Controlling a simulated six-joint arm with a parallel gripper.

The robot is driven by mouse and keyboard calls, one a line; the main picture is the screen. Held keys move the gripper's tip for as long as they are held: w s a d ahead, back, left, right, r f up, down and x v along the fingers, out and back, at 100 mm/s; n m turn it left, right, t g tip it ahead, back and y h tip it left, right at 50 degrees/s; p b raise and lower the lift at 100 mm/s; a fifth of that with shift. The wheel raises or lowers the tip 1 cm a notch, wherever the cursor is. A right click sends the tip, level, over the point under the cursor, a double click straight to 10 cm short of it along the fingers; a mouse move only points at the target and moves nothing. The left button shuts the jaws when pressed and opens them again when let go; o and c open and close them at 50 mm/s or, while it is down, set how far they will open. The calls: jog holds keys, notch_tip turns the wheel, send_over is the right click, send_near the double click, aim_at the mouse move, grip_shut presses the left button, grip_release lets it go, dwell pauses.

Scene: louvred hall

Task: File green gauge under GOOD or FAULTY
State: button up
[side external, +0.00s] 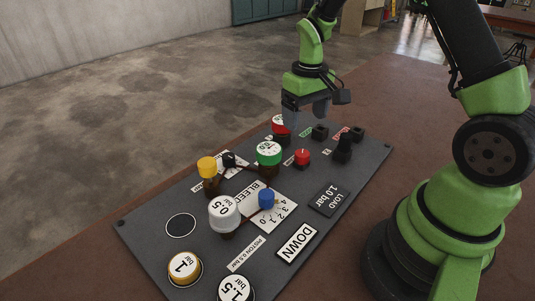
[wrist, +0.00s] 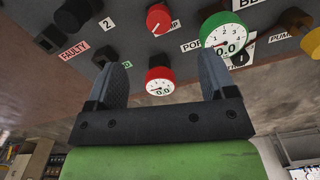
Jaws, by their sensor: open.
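The green gauge (side external: 268,153) stands upright on the panel (side external: 150,230), its white dial facing up. In the wrist view the green gauge (wrist: 222,30) reads 0.0, right of my fingers. My gripper (side external: 306,112) is open and empty above the panel's far end, beyond the green gauge. A red gauge (side external: 280,124), also reading 0.0 in the wrist view (wrist: 160,81), appears between my fingers (wrist: 163,65) but is not visibly gripped. The red FAULTY label (wrist: 75,50) shows at left in the wrist view; a green label beside it is partly hidden by a finger.
Black sockets (side external: 320,132) sit at the far edge by the labels. A red knob (side external: 302,157) and black post (side external: 343,146) stand nearby. A white 0.5 piece (side external: 224,212), yellow knob (side external: 207,167) and blue knob (side external: 266,198) crowd the middle. A black-topped circle (side external: 181,225) is bare.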

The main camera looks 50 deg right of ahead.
aim_at(269, 148)
jog(key=shift+o, duration=0.5)
jog(key=w+a+n, duration=0.1)
jog(key=a, duration=0.1)
jog(key=w+a+r+n, duration=0.1)
jog(key=a, duration=0.2)
jog(key=w+a+r, duration=0.1)
jog(key=w+a, duration=0.1)
jog(key=shift+a+n, duration=0.2)
jog(key=shift+n, duration=0.2)
jog(key=shift+f, duration=4.9)
grip_shut()
jog(key=shift+r, duration=0.1)
jog(key=shift+r, duration=0.1)
jog(key=shift+r, duration=4.1)
